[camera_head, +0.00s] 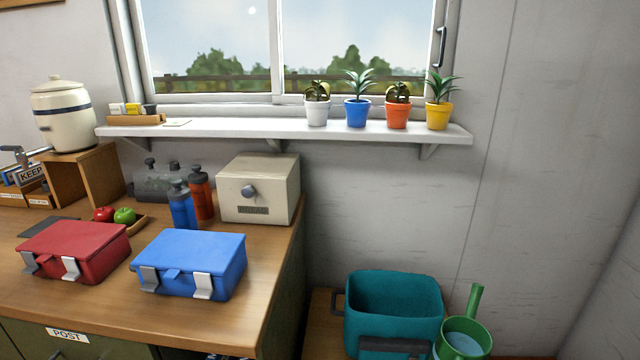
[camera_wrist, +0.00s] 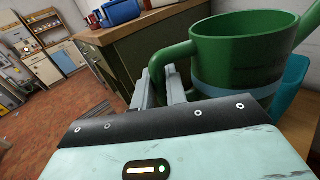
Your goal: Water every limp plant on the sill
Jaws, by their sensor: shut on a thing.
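Four potted plants stand on the window sill (camera_head: 220,128). The plants in the white pot (camera_head: 317,112) and the orange pot (camera_head: 396,116) are drooping and brownish. Those in the blue pot (camera_head: 357,112) and the yellow pot (camera_head: 438,116) have upright green leaves. My gripper (camera_wrist: 165,88) is shut on the handle of a green watering can (camera_wrist: 235,55), seen close up in the wrist view. In the head view the can (camera_head: 480,325) is at the lower right, with pale blue water inside and its spout pointing up. The can's underside is hidden there.
A teal tub (camera_head: 395,290) stands just left of the can. The wooden counter (camera_head: 115,310) carries a red box (camera_head: 75,250), a blue box (camera_head: 190,262), bottles and a bread bin (camera_head: 258,190). The wall between sill and tub is clear.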

